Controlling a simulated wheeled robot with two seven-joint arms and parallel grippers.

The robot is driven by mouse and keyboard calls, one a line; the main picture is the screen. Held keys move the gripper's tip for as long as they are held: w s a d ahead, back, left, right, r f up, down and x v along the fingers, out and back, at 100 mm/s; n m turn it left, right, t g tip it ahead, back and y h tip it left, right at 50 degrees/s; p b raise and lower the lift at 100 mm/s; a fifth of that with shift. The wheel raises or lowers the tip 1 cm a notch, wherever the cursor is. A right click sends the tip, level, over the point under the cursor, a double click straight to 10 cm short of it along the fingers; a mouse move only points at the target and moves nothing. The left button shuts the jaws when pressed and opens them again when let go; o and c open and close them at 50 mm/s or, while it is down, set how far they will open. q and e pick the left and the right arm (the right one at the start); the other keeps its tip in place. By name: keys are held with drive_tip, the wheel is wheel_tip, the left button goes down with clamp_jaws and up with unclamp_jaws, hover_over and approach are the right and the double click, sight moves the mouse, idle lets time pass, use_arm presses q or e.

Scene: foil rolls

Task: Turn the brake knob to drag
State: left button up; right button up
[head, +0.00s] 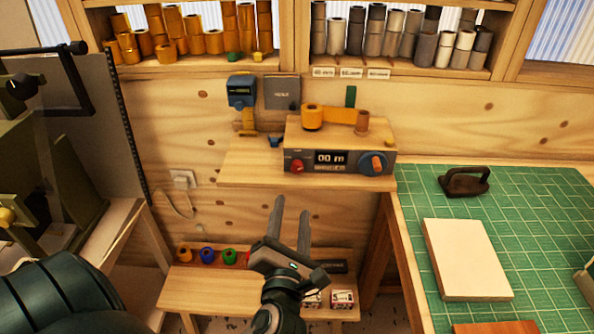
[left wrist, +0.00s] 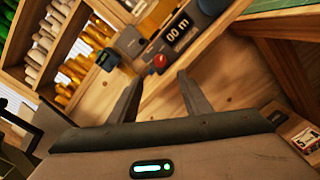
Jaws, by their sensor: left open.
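A winding machine (head: 340,150) with a grey front panel stands on a wooden wall shelf. Its panel has a small red knob (head: 297,166) at the left, a display (head: 330,160) reading "00 m", and a larger blue knob (head: 374,163) at the right. No label readable here tells which is the brake knob. My left gripper (head: 292,207) is open and empty, below and in front of the shelf, apart from both knobs. In the left wrist view, the red knob (left wrist: 160,60) shows just beyond the open fingers (left wrist: 158,76). My right gripper is not in view.
The shelf's front edge (head: 300,184) lies between my gripper and the panel. A low bench (head: 215,285) with coloured rolls is below. A green cutting mat (head: 530,220) with a pale board and dark iron-like tool is right. Foil rolls line upper shelves.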

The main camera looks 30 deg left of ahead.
sight(297, 170)
use_arm(q)
drive_tip(key=p+x, duration=0.3)
drive_tip(key=x, duration=0.9)
drive_tip(key=shift+w+a, duration=0.25)
drive_tip(key=shift+w, duration=0.1)
drive_tip(key=shift+w+a+p, duration=0.3)
drive_tip(key=shift+w+p, duration=0.05)
drive_tip(key=shift+w, duration=0.15)
drive_tip(key=c, duration=1)
drive_tip(key=shift+f, duration=0.1)
drive_tip(key=shift+c, duration=0.2)
